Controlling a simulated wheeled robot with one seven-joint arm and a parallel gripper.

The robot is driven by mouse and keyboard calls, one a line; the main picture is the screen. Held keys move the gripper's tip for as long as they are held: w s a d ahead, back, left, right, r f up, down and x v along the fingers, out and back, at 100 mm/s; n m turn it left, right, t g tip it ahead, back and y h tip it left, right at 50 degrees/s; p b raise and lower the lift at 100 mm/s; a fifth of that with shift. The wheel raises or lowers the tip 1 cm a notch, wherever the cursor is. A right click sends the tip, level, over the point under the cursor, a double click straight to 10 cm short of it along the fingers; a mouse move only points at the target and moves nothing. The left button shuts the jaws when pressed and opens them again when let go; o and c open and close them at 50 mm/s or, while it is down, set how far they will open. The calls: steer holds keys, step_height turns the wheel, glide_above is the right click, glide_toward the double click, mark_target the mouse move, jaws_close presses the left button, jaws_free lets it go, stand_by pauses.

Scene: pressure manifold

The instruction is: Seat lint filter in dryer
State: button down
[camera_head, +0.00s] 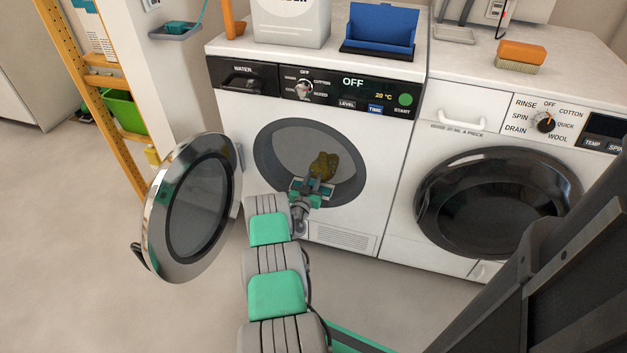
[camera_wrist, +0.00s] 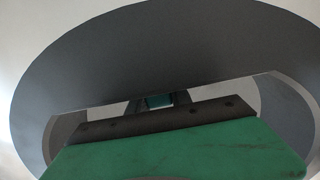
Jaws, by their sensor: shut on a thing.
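The dryer is the left machine, and its round door (camera_head: 195,205) stands open to the left. My gripper (camera_head: 318,183) is in front of the lower part of the dark-rimmed dryer opening (camera_head: 268,150). It is shut on a small piece that I take to be the lint filter, mostly hidden by the gripper. In the wrist view a teal bit (camera_wrist: 159,101) shows between the fingers, with grey surfaces of the opening (camera_wrist: 150,55) beyond. An olive-brown lump (camera_head: 323,165) shows just past the fingertips. I cannot tell whether the gripper touches it. The filter's seat is not visible.
A washer with a shut dark door (camera_head: 497,202) stands close on the right. A blue open box (camera_head: 381,28) and a white container (camera_head: 291,22) stand on the dryer top. A brush (camera_head: 520,56) lies on the washer top. The floor at left is clear.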

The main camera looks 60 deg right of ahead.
steer(key=shift+f, duration=0.15)
steer(key=c, duration=1.2)
jaws_free()
steer(key=shift+o, duration=0.2)
steer(key=shift+a+r+p, duration=0.2)
steer(key=shift+a+p, duration=0.1)
steer(key=shift+a, duration=0.05)
steer(key=s+a+p, duration=0.2)
steer(key=a+p, duration=0.1)
steer(key=a, duration=0.8)
steer(key=shift+p, duration=0.35)
steer(key=shift+a, duration=0.1)
